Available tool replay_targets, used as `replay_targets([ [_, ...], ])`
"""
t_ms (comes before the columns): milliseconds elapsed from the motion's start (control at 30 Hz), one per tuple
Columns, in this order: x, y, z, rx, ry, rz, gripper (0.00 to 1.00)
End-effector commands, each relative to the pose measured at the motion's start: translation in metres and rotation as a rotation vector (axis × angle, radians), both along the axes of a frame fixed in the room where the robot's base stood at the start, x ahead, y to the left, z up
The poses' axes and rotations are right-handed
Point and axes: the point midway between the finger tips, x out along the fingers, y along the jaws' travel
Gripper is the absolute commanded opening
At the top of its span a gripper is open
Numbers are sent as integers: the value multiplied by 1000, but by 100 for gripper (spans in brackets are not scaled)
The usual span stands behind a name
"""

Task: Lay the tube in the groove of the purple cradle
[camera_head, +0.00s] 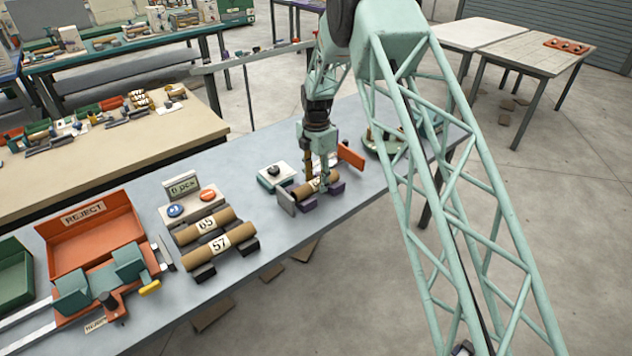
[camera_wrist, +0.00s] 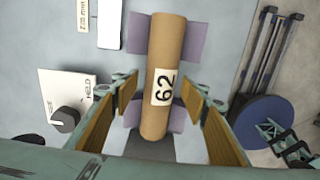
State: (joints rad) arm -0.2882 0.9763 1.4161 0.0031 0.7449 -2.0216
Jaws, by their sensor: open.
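A brown cardboard tube (camera_wrist: 168,45) with a white label reading 62 lies along the purple cradle (camera_wrist: 187,118) in the wrist view. Purple blocks show on both sides of it near its two ends. In the head view the tube (camera_head: 301,191) rests low on the purple cradle (camera_head: 337,188), partly hidden by my gripper. My gripper (camera_head: 318,181) points down over the tube. Its wooden-faced fingers (camera_wrist: 161,130) are open, one on each side of the tube, with gaps between them and it.
A white box with a dark knob (camera_head: 275,177) stands just left of the cradle. An orange plate (camera_head: 350,157) is behind it. Tubes labelled 65 (camera_head: 203,226) and 57 (camera_head: 221,246) lie on dark rests further left. An orange reject bin (camera_head: 92,240) stands at far left.

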Motion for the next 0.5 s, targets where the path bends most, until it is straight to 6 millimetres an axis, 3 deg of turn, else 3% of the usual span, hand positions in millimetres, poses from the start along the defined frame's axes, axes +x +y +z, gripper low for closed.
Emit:
replay_targets([
  [500,0,0,66,1,-2,0,41],
])
